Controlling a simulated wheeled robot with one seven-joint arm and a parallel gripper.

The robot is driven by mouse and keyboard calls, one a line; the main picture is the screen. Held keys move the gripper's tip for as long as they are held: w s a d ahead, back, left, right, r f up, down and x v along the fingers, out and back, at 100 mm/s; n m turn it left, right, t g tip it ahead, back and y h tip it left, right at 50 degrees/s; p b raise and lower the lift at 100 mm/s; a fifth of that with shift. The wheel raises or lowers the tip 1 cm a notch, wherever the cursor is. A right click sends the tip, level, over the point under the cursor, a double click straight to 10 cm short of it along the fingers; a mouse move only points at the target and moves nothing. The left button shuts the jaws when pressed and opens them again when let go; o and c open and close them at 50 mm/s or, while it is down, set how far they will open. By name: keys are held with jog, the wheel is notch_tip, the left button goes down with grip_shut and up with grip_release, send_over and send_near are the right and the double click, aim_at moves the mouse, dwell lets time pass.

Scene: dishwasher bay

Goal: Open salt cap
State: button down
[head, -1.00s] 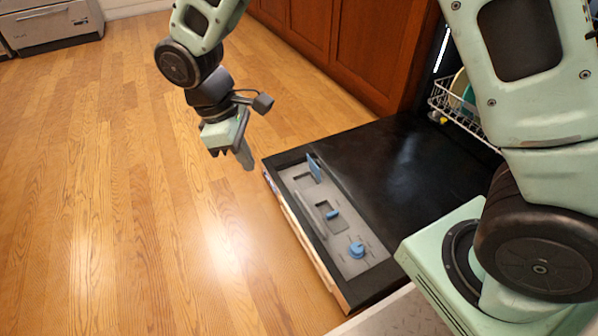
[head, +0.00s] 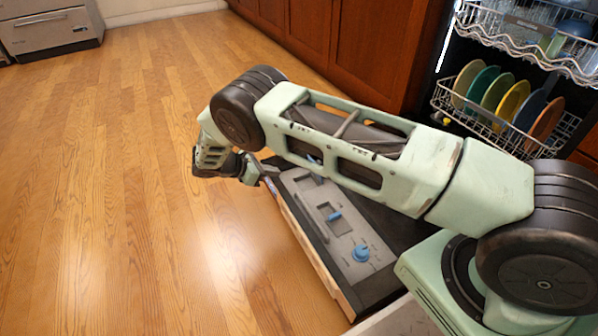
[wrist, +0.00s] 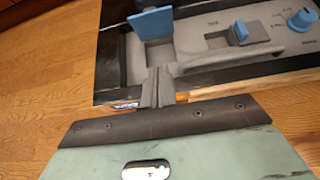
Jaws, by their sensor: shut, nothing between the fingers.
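A round blue cap (head: 361,253) sits upright on the grey dispenser panel (head: 348,268) in the open dishwasher door. It also shows at the upper right of the wrist view (wrist: 301,19), with printed marks too small to read. I take it for the salt cap. My gripper (head: 270,170) is shut and empty at the panel's far end, away from the cap. In the wrist view its fingertips (wrist: 158,74) overlap the panel's outer edge, below a raised blue flap (wrist: 152,22). I cannot tell whether they touch the panel.
A small blue tab (head: 333,215) sits mid-panel by a recess, and a long grey raised bar (wrist: 230,62) runs beside it. My arm crosses above the door and hides part of it. A rack of coloured plates (head: 512,105) stands behind. The wooden floor at left is clear.

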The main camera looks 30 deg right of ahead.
jog(key=b+x, duration=0.5)
jog(key=x, duration=0.5)
jog(key=shift+d+f, duration=0.15)
jog(key=shift+f, duration=0.15)
jog(key=shift+d+r+b, duration=0.25)
jog(key=shift+d+b, duration=0.05)
jog(key=shift+d, duration=0.25)
jog(key=shift+d+r+b, duration=0.2)
jog(key=shift+d+b, duration=0.05)
jog(key=shift+d, duration=0.3)
jog(key=shift+d+r, duration=0.25)
jog(key=shift+d, duration=0.35)
jog(key=shift+r, duration=0.1)
jog(key=shift+d+r+y+p, duration=0.3)
jog(key=shift+d+y+p, duration=0.5)
jog(key=shift+p, duration=1.1)
jog(key=shift+d+r+y+p, duration=0.3)
jog(key=shift+d+y+p, duration=0.5)
jog(key=shift+p, duration=1.05)
